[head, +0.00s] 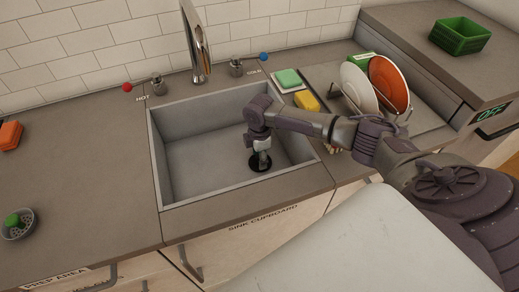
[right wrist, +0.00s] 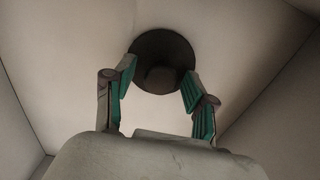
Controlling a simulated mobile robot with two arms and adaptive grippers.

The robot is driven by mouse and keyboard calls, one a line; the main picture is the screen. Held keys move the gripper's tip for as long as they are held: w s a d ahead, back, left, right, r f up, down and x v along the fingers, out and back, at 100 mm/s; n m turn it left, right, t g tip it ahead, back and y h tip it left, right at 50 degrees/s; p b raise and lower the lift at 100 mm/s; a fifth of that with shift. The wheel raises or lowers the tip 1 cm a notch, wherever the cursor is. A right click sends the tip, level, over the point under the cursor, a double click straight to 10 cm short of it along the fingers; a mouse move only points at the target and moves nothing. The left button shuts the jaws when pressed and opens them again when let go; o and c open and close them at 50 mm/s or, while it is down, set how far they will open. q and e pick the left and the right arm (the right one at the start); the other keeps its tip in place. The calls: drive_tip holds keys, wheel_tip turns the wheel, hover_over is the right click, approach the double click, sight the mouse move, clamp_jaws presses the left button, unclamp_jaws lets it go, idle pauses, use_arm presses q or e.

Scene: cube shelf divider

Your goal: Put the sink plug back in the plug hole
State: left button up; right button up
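A dark round shape (head: 259,162) lies on the floor of the grey sink (head: 185,155). In the right wrist view it is a dark disc (right wrist: 150,50) with a smaller round form at its centre. I cannot tell whether this is the plug seated in the hole or the bare plug hole. No separate plug is clearly seen elsewhere. My right gripper (head: 262,160) reaches down into the sink over the disc. In the wrist view its green-padded fingers (right wrist: 158,82) are spread apart on either side of the disc's near part, with nothing gripped. My left gripper is not in view.
The sink walls surround my right gripper. A tall tap (head: 197,45) stands behind. A sponge (head: 307,101) and dish rack with plates (head: 389,83) are right. A perforated grey dish (head: 17,231) with a green ball sits left. The left counter is mostly clear.

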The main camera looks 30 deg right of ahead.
wheel_tip(320, 180, up, 12)
idle(0.7)
drive_tip(key=shift+r, duration=0.1)
idle(0.3)
